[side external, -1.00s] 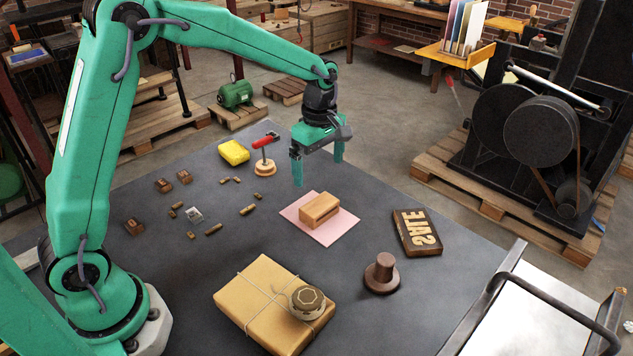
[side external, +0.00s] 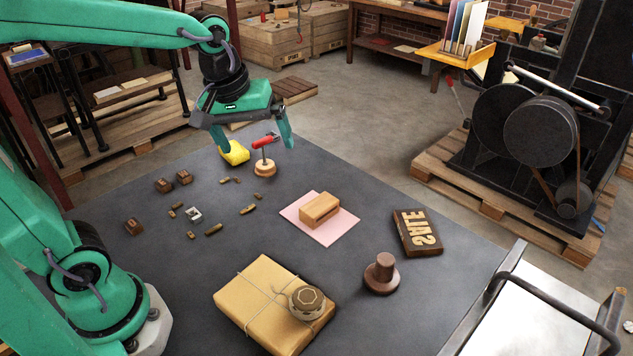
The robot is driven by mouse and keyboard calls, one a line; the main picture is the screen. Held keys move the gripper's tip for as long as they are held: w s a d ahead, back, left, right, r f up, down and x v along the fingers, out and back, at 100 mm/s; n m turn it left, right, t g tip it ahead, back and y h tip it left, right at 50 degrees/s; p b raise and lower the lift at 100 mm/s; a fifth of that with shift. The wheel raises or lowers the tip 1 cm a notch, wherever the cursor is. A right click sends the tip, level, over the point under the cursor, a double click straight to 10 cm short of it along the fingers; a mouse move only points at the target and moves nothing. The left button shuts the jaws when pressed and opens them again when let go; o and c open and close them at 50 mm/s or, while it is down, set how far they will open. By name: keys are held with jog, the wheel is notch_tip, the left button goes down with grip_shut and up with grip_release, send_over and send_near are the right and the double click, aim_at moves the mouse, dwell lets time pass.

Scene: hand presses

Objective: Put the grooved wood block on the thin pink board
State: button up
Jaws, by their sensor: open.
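The grooved wood block (side external: 320,208) lies on the thin pink board (side external: 331,234) near the middle of the dark table. Pink shows around the block on several sides. A dark groove runs along its front side. My gripper (side external: 257,146) is open, with its fingers apart and nothing visible between them. It is up and to the left of the block, clear of it, near the yellow object and the red-handled tool at the table's back edge.
Small type pieces (side external: 193,214) lie to the left.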

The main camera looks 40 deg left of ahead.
jog(key=s+m+t, duration=0.2)
jog(key=s+m, duration=0.5)
jog(key=s, duration=0.3)
jog(key=shift+s+a+m, duration=0.3)
jog(key=shift+s+a, duration=0.05)
jog(key=shift+a, duration=0.1)
